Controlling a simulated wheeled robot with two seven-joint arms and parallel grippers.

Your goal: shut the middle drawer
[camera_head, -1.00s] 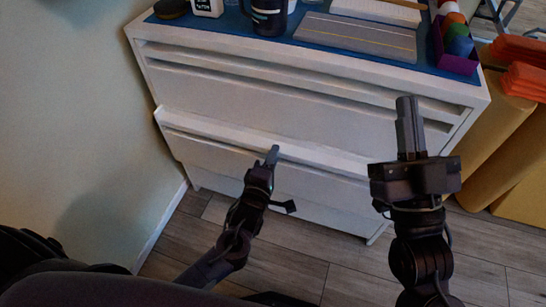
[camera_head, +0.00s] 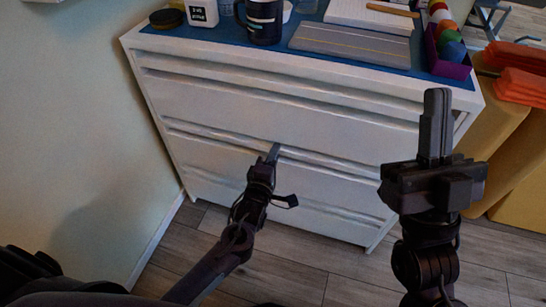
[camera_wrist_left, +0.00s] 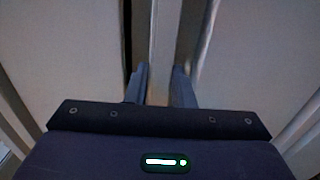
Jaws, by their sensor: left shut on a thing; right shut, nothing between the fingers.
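The middle drawer (camera_head: 215,157) is the white front across the middle of the white cabinet. In the head view it sits about flush with the fronts above and below it. My left gripper (camera_head: 273,153) is at the drawer's top edge, near the middle of its width. In the left wrist view, my left gripper's fingers (camera_wrist_left: 161,88) are on both sides of a pale strip, the drawer's edge (camera_wrist_left: 162,45), and are shut on it. A narrow dark gap runs beside this strip. My right gripper (camera_head: 437,125) is shut and empty, raised in front of the cabinet's right side.
The upper drawer (camera_head: 260,108) looks shut. The blue cabinet top holds a dark mug (camera_head: 264,20), a grey board (camera_head: 350,42) and a purple box (camera_head: 450,66) of coloured items. Orange and yellow padding stands right of the cabinet. The wooden floor in front is clear.

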